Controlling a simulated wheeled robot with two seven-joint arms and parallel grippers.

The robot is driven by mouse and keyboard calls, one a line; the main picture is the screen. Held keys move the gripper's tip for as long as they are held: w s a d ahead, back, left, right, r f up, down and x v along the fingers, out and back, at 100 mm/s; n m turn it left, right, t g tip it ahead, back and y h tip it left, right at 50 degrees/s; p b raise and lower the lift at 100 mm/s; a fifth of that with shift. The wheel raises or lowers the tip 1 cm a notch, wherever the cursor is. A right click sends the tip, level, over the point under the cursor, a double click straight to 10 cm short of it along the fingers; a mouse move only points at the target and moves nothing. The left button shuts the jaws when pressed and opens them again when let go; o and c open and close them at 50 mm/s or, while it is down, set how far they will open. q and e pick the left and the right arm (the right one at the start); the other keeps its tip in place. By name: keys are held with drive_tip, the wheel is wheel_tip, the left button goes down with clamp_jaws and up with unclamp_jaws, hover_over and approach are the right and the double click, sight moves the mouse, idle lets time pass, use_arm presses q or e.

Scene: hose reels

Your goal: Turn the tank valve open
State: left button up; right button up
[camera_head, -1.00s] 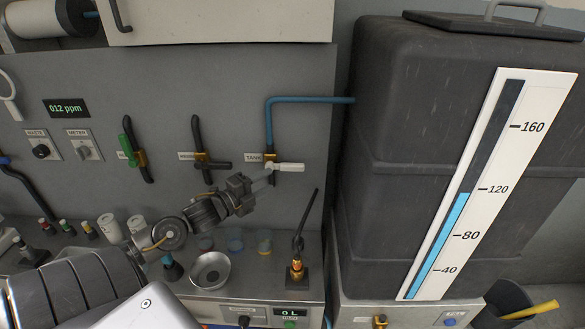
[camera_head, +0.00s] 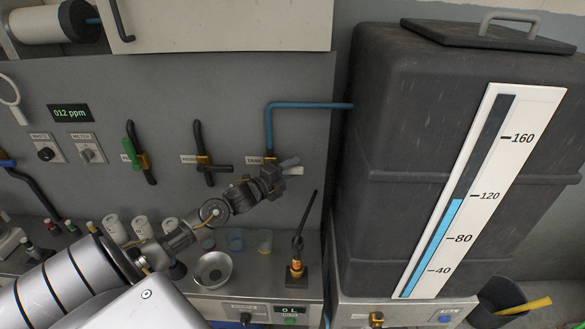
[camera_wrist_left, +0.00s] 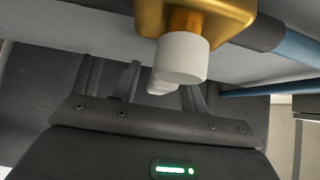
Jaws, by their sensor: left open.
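The tank valve has a brass body (camera_head: 270,158) on the grey panel, beside the TANK label and below a blue pipe. Its white handle (camera_head: 290,162) points right in the head view, partly hidden by my left gripper (camera_head: 282,178). In the left wrist view, the brass body (camera_wrist_left: 205,14) is at the top and the white handle (camera_wrist_left: 181,58) points down towards my left gripper (camera_wrist_left: 163,92). The gripper is open, with the far part of the handle showing between its fingers. I cannot tell whether they touch it. My right gripper is out of view.
A metal bowl (camera_head: 213,270) and an upright black-stemmed fitting (camera_head: 297,262) stand on the bench below. The large dark tank (camera_head: 400,150) stands close on the right.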

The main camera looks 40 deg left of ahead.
use_arm(q)
drive_tip(key=shift+w, duration=0.15)
drive_tip(key=shift+c, duration=0.3)
clamp_jaws()
